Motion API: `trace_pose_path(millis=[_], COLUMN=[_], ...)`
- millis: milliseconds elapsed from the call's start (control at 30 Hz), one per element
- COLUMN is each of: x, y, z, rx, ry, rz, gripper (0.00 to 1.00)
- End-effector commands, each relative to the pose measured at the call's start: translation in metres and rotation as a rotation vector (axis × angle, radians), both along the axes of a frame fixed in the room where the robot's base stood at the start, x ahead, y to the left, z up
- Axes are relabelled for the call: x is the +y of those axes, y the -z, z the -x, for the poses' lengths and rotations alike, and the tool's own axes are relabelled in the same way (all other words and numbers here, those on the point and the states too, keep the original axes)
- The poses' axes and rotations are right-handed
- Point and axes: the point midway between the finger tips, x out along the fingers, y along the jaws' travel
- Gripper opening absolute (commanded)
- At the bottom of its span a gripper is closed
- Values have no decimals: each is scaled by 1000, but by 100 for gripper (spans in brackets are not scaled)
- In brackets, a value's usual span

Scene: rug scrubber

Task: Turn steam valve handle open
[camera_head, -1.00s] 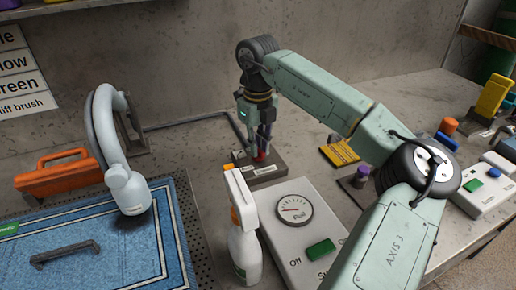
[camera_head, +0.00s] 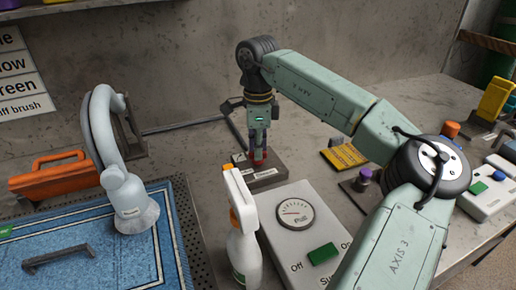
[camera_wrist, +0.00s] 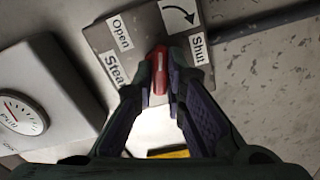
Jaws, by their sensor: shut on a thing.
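The steam valve is a dark grey block (camera_head: 268,178) with a small red handle (camera_head: 260,155), standing on the bench near the wall. In the wrist view the red handle (camera_wrist: 158,66) sits on the plate (camera_wrist: 150,28) with labels "Open" and "Shut", a partly covered "Steam" label and a curved arrow. My gripper (camera_head: 256,154) points down over the block. In the wrist view its fingertips (camera_wrist: 159,84) are on both sides of the handle, shut on it. The fingers hide part of the handle, so its exact angle is hard to tell.
A white spray bottle (camera_head: 244,245) stands in front of the valve. A grey box with a gauge (camera_head: 296,214) and green switch is right of it. A grey hose nozzle (camera_head: 128,195) rests on the blue rug (camera_head: 80,235) at left.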

Motion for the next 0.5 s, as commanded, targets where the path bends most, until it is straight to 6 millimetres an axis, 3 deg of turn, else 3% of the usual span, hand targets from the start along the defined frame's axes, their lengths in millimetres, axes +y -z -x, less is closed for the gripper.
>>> trace_pose_path(millis=[500], x=[0], y=[-1], z=[0], rx=[-2], ry=[-308], rz=[-2], gripper=[0])
